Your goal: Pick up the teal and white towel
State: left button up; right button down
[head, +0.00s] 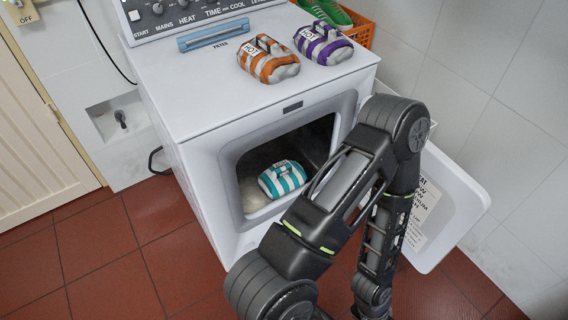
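The teal and white towel (282,179) is a rolled, striped bundle. It lies just inside the open front of the white dryer (196,160), near the lower edge of the opening. One of my dark arms crosses the middle and right of the head view, in front of the dryer. It bends at the top and runs back down out of the frame, so its gripper is not visible. My other gripper is not in the picture either. Nothing is seen touching the towel.
An orange and white towel (268,60) and a purple and white towel (323,43) lie on the dryer top. The dryer door (448,205) hangs open to the right, partly behind my arm. An orange crate (360,27) with green shoes stands behind. Red floor tiles (120,265) are clear at left.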

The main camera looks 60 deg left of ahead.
aim_at(285, 176)
jog(key=k+j, duration=0.2)
jog(key=j, duration=0.2)
jog(key=k+j, duration=0.25)
jog(key=j, duration=0.15)
jog(key=k+j, duration=0.2)
jog(key=j, duration=0.25)
jog(key=k+j+z, duration=0.1)
jog(key=j, duration=0.3)
jog(key=k, duration=0.1)
